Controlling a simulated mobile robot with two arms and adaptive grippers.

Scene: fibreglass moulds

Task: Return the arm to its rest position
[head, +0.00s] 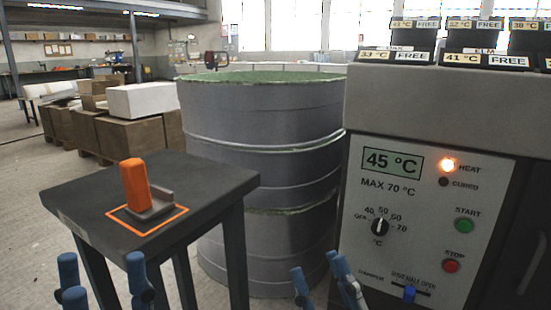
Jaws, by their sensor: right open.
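My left gripper (105,278) shows at the bottom left, in front of the dark stand. Its blue fingers are spread apart with nothing between them. My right gripper (318,268) shows at the bottom, left of the control panel (425,200). Its blue fingers are apart and I see nothing held in them. Both grippers are cut off by the lower picture edge, so most of each arm is hidden.
A dark stand (85,190) carries an orange-handled thing (135,185) inside an orange outline. A large grey drum (265,120) stands behind. The panel reads 45 °C; its HEAT lamp (447,165) is lit, its CURED lamp (443,182) dark. Boxes (130,135) stand back left.

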